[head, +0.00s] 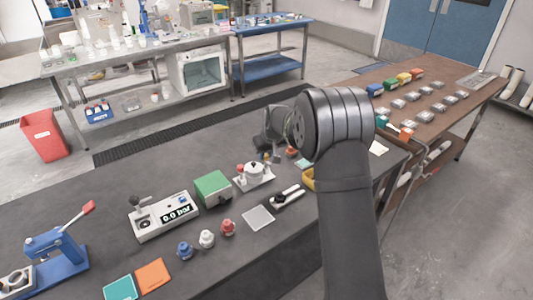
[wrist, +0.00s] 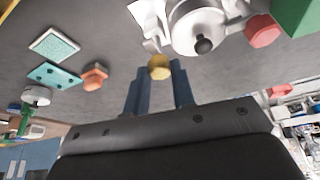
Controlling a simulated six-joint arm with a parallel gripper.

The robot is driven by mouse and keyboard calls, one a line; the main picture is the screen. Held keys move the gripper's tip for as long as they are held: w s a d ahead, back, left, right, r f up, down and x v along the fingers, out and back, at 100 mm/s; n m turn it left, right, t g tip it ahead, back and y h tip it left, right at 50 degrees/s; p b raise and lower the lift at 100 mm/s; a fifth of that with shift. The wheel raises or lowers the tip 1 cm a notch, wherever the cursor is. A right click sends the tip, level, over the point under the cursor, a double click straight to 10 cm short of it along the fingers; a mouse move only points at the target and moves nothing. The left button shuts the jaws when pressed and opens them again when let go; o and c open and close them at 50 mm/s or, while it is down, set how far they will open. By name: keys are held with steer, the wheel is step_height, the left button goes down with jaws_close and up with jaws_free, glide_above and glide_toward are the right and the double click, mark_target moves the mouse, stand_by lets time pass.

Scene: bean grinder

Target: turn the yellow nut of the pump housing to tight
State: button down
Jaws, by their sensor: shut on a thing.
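The pump housing (head: 254,172) is a silver round body with a dark knob on a white base, on the dark bench in the head view. It also shows at the top of the wrist view (wrist: 205,22). The yellow nut (wrist: 159,67) sits at the housing's lower left edge in the wrist view. A red nut (wrist: 263,30) is on the other side. My gripper (wrist: 158,78) has its two blue fingers on either side of the yellow nut and is shut on it. In the head view my arm partly hides the gripper. Marks showing the nut's turn cannot be made out.
A portafilter (head: 287,197) and grey square (head: 258,217) lie in front. In the wrist view, a teal block (wrist: 55,76) and orange piece (wrist: 94,77) lie to the left.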

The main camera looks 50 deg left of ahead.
steer(key=shift+m, duration=0.4)
steer(key=m+t, duration=0.1)
steer(key=m, duration=0.2)
steer(key=shift+s+a+t+h, duration=0.1)
steer(key=shift+s+t+h, duration=0.1)
steer(key=shift+t+h, duration=0.15)
steer(key=m+t+h, duration=0.1)
steer(key=m, duration=0.4)
steer(key=shift+a, duration=0.1)
steer(key=m+h, duration=0.1)
steer(key=m, duration=0.1)
steer(key=m+t, duration=0.1)
steer(key=m, duration=0.1)
steer(key=shift+s+a+m+h, duration=0.1)
steer(key=shift+a+m+h, duration=0.1)
steer(key=shift+m+h, duration=0.15)
steer(key=shift+a+m+h, duration=0.1)
steer(key=shift+m+h, duration=0.8)
steer(key=shift+m, duration=1.35)
steer(key=shift+r, duration=0.1)
steer(key=c, duration=1.2)
jaws_free()
